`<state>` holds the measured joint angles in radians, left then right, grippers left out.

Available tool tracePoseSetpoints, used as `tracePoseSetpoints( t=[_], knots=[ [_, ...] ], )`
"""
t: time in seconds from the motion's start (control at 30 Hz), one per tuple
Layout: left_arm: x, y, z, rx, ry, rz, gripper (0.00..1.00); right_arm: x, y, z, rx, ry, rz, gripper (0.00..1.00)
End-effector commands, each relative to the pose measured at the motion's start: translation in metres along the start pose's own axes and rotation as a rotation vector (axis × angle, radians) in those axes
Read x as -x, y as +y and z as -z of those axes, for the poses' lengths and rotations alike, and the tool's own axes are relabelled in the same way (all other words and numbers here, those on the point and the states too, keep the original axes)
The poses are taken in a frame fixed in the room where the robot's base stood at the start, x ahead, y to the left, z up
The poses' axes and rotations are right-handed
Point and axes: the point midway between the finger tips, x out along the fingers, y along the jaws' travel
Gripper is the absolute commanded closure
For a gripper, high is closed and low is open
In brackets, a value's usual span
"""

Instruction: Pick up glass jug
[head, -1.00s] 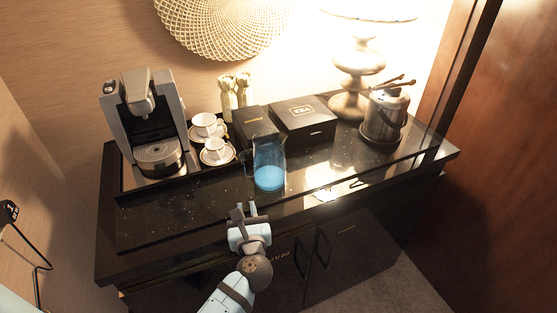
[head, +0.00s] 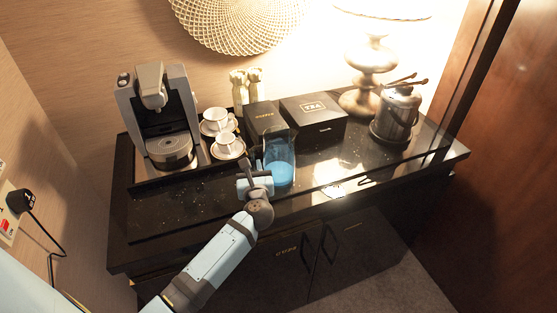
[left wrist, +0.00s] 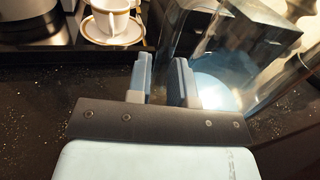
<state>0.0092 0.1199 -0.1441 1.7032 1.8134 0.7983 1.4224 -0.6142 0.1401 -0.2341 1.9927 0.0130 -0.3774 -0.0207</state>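The glass jug (head: 279,172), clear with a blue lower part, stands upright on the dark counter in the head view. In the left wrist view the glass jug (left wrist: 240,70) fills the right side, close against or just beside the right finger. My left gripper (head: 256,168) is at the jug's left side, where its handle is. In the left wrist view the two fingers of my left gripper (left wrist: 161,78) are apart, with a narrow gap between them. I cannot tell whether the handle lies in that gap. My right gripper is not in view.
A coffee machine (head: 163,115) stands left on a tray, beside two white cups (head: 228,143). Black boxes (head: 315,120) are right behind the jug. A lamp (head: 370,70) and a metal ice bucket (head: 395,115) stand at the right. The counter's front right is clear.

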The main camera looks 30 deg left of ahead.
Motion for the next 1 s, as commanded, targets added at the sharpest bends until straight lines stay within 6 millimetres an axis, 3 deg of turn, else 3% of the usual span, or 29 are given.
tracePoseSetpoints(
  t=[0.3,0.4,1.0],
  knots=[
    [-0.0065,0.0002,0.0001,-0.001,0.0,0.0,0.8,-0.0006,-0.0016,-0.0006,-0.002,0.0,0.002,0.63],
    [-0.0064,0.0002,0.0001,-0.001,0.0,0.0,1.0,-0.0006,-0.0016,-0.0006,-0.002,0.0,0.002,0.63],
    [-0.0063,0.0002,0.0004,-0.001,0.0,0.0,1.0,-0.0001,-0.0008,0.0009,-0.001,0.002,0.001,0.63]
  ],
)
